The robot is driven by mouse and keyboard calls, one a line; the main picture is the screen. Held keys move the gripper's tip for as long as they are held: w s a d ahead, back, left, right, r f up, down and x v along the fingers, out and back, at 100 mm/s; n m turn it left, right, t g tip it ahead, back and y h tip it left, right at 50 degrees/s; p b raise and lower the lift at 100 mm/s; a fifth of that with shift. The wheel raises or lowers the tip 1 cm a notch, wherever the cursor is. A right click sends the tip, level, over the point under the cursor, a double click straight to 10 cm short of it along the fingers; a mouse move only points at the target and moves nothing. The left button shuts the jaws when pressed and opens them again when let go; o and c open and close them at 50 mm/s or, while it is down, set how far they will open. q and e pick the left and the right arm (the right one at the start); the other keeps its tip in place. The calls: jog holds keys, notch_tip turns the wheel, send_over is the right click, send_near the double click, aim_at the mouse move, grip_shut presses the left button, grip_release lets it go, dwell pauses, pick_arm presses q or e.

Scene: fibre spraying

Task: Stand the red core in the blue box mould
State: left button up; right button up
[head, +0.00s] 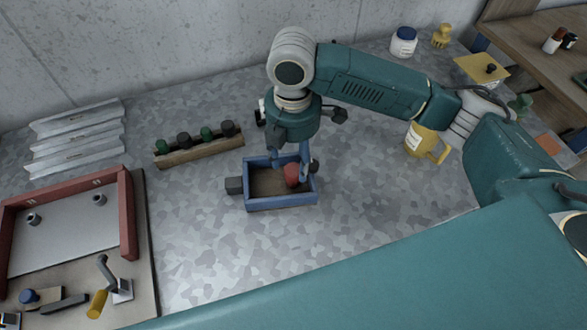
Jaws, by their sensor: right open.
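The blue box mould (283,203) is an open rectangular box with a brown floor, on the grey speckled worktop in the head view. The red core (292,176) is inside the mould, towards its right end. It looks upright, but its base is partly hidden by the mould's walls. My right gripper (291,165) points down over the mould with its fingers around the top of the core. It is open, and I cannot tell whether a finger touches the core. My left gripper is not in the head view.
A wooden rack (198,150) with green and dark pieces stands behind the mould. A yellow jug (422,140) stands to the right, and a white jar (403,42) at the back. A red-framed tray (70,235) lies at the left.

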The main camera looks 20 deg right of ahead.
aim_at(293, 170)
notch_tip(293, 170, up, 8)
jog(key=shift+f+b, duration=0.25)
jog(key=shift+b, duration=0.2)
